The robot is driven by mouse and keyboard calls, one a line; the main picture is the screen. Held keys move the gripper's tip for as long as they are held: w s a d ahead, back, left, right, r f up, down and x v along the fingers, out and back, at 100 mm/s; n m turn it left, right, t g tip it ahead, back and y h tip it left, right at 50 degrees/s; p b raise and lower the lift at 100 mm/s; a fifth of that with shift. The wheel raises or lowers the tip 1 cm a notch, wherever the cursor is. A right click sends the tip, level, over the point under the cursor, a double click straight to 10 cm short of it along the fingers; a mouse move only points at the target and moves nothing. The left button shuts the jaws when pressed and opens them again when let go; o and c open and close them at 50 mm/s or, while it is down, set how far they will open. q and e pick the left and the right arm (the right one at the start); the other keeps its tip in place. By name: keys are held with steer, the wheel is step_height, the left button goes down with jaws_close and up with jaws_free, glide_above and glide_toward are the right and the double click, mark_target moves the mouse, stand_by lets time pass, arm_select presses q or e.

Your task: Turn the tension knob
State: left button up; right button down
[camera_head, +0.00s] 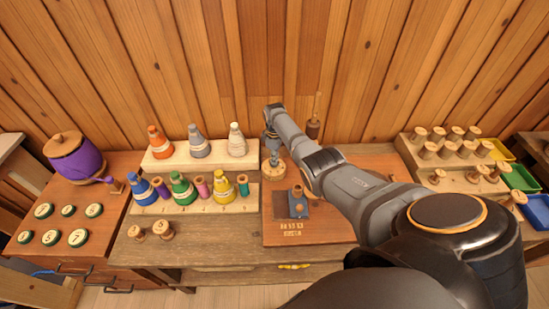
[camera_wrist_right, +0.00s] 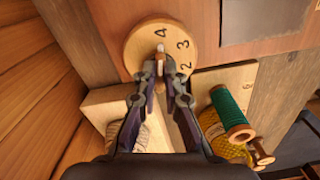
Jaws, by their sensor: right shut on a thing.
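The tension knob (camera_head: 273,174) is a round, light wooden dial on the left side of the reddish-brown board. In the right wrist view the dial (camera_wrist_right: 145,40) shows the numbers 4, 3 and 2 and a pale raised grip at its middle. My right gripper (camera_head: 270,150) reaches down onto the knob from behind. In the right wrist view its fingertips (camera_wrist_right: 160,72) are closed on the pale grip, which pokes out just past them. The fingers hide part of the dial. My left gripper is not in view.
The reddish board (camera_head: 330,227) carries a blue-grey block device (camera_head: 297,204). Left of the knob, a stepped pale rack (camera_head: 195,203) holds several thread cones and spools. A purple pot (camera_head: 75,158) stands far left. Wooden spools (camera_head: 455,140) stand right. A plank wall closes the back.

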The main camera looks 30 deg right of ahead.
steer(key=shift+w+d+r, duration=0.1)
steer(key=shift+w+r, duration=0.05)
steer(key=shift+r, duration=0.05)
steer(key=c, duration=1.4)
jaws_free()
steer(key=shift+c, duration=0.2)
steer(key=shift+f, duration=0.1)
step_height(320, 180, up, 12)
